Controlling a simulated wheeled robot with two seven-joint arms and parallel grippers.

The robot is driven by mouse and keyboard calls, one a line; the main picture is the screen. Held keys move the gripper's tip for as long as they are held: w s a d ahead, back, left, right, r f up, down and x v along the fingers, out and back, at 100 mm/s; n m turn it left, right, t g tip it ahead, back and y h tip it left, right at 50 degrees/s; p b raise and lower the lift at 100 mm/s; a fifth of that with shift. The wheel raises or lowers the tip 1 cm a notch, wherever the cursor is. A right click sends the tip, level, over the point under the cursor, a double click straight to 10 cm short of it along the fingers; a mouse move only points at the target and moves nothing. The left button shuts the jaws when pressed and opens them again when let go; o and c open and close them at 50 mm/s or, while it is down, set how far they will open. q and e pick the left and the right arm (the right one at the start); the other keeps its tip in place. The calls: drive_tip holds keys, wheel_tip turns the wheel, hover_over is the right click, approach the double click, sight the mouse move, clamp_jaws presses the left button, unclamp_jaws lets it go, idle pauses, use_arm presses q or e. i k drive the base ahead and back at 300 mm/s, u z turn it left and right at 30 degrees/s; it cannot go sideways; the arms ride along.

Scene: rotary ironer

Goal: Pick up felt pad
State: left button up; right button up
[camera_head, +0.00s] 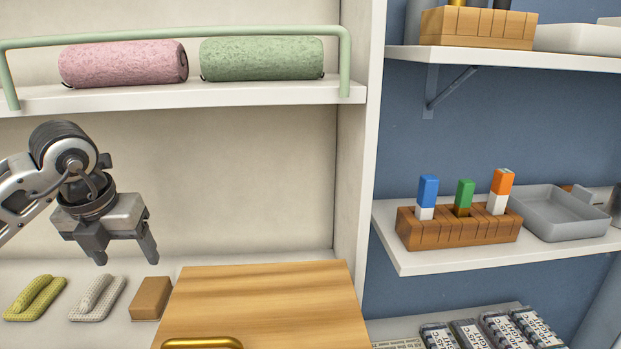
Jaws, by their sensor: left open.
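Three small items lie in a row on the pale lower surface: a yellow-green textured pad (35,298), a whitish textured pad (97,298) and a plain brown block (151,298). I cannot tell for sure which of them is the felt pad. My left gripper (126,256) is open, with its fingers pointing down and nothing between them. It appears above the whitish pad and the brown block, apart from both. My right gripper is not in view.
A wooden board (265,300) with a brass handle (202,343) lies right of the brown block. A shelf with a green rail (345,65) holds pink (123,63) and green (262,58) rolls. A white upright panel (358,140) divides off blue-backed shelves with a wooden holder (458,232) and grey tray (565,230).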

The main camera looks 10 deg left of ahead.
sight(98, 300)
drive_tip(key=k, duration=1)
